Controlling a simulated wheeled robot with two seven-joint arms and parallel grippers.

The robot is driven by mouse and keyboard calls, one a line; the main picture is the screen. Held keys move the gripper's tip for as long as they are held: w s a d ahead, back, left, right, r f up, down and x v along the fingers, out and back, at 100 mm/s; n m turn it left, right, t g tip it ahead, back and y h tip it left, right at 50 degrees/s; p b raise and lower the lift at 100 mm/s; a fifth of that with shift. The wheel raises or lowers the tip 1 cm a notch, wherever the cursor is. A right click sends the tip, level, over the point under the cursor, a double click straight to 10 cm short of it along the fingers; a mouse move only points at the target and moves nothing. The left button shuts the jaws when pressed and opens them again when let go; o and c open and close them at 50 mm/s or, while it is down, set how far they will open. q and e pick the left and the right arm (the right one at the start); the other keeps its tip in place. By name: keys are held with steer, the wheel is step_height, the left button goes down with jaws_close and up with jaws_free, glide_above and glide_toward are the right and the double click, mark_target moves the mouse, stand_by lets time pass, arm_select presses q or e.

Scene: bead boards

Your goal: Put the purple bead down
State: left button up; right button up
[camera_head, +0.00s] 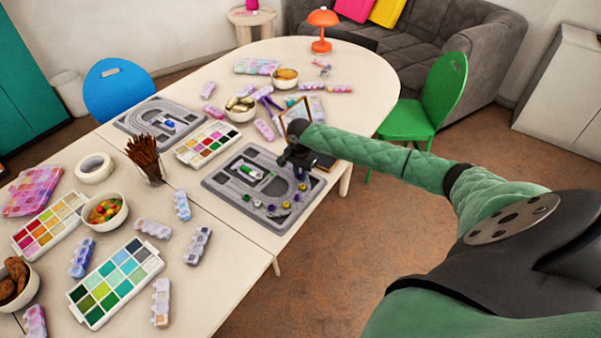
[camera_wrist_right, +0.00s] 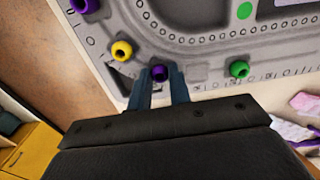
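My right gripper (camera_head: 294,162) is over the far right part of the near grey bead board (camera_head: 215,184). In the right wrist view its two blue fingers (camera_wrist_right: 160,82) have a purple bead (camera_wrist_right: 159,73) between their tips, with no clear gap on either side. The bead is at the board's edge; whether it touches the board I cannot tell. A yellow bead (camera_wrist_right: 121,50) and another purple bead (camera_wrist_right: 85,5) lie to its left, and a green bead (camera_wrist_right: 238,69) to its right. In the head view the held bead is hidden. My left gripper is out of view.
Another grey bead board (camera_head: 130,124) lies farther back. A jar of brown sticks (camera_head: 146,160), paint palettes (camera_head: 116,283), bowls (camera_head: 105,210) and pastel bead boxes stand around. A framed picture (camera_head: 293,112) is just behind my gripper. The table edge is close on the right.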

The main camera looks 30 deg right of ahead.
steer(key=shift+o, duration=0.4)
steer(key=shift+s+a+f, duration=0.15)
steer(key=shift+s+f, duration=0.25)
steer(key=shift+f, duration=0.3)
steer(key=shift+w+r+b, duration=0.1)
steer(key=shift+r+b, duration=0.05)
steer(key=shift+b, duration=0.15)
steer(key=shift+r, duration=0.25)
arm_select(q)
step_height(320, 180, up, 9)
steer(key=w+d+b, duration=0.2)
steer(key=b, duration=0.1)
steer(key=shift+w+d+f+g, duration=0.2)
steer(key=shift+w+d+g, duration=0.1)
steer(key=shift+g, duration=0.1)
arm_select(e)
step_height(320, 180, up, 13)
steer(key=shift+w, duration=0.3)
